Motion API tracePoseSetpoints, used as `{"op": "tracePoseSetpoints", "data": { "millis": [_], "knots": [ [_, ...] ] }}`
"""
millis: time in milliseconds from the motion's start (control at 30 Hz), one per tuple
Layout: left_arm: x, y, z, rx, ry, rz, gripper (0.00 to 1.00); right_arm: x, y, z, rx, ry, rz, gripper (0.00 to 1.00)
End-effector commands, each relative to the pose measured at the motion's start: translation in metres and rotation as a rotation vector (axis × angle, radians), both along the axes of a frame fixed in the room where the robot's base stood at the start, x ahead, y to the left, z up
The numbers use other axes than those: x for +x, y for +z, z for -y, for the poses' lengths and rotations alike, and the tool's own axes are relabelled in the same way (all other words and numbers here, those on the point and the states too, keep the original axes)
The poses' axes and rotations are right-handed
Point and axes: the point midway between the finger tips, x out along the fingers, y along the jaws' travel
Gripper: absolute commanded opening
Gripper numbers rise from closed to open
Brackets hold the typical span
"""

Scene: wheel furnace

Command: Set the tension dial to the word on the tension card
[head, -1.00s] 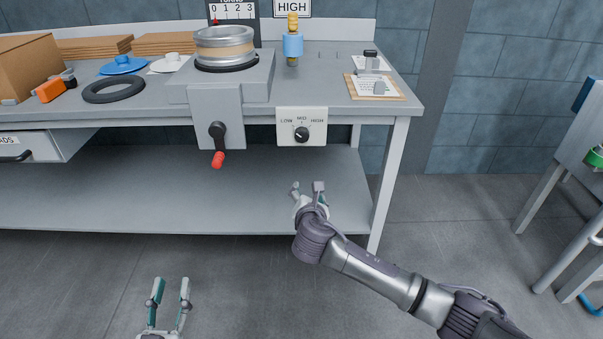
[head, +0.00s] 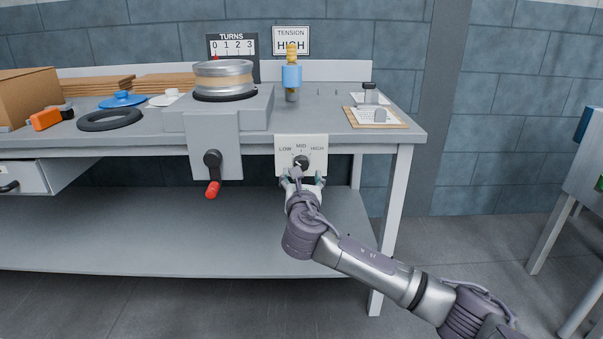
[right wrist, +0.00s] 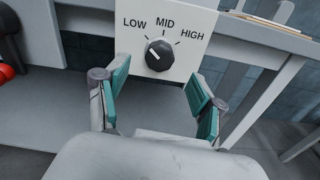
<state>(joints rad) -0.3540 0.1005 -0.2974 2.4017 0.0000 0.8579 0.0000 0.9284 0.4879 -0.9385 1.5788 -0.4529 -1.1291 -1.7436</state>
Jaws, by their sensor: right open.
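The tension card (head: 291,41) stands at the back of the bench and reads TENSION, HIGH. The tension dial (head: 302,162) is a black round knob on a white plate (head: 316,142) at the bench front, marked LOW, MID and HIGH from left to right. In the right wrist view the dial (right wrist: 159,54) shows a white mark on its left side, roughly toward LOW. My right gripper (head: 302,181) is open and empty just below the dial; in its wrist view the fingers (right wrist: 160,75) are spread to either side, apart from the knob. My left gripper is out of view.
A crank with a red handle (head: 212,189) hangs left of the dial, below the wheel (head: 224,78). A TURNS board (head: 233,46), a blue-collared post (head: 291,76) and a clipboard (head: 376,119) are on the bench. The lower shelf (head: 130,232) is bare.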

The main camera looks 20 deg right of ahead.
Motion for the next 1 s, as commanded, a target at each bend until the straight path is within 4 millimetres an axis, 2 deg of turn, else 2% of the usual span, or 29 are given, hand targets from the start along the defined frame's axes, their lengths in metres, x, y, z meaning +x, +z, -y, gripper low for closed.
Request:
{"op": "tracePoseSetpoints", "data": {
  "millis": [100,300,700,1000],
  "knots": [
    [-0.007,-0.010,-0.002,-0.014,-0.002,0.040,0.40,0.023,-0.002,0.007,0.000,-0.003,0.002,0.68],
    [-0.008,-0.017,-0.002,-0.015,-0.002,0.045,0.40,0.045,-0.002,0.013,0.000,-0.001,0.001,0.68],
    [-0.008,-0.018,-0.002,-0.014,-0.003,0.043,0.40,0.051,0.000,0.015,0.001,0.000,0.000,0.66],
    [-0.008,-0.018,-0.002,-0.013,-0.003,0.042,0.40,0.051,0.000,0.015,0.000,0.000,0.000,0.16]
  ]
}}
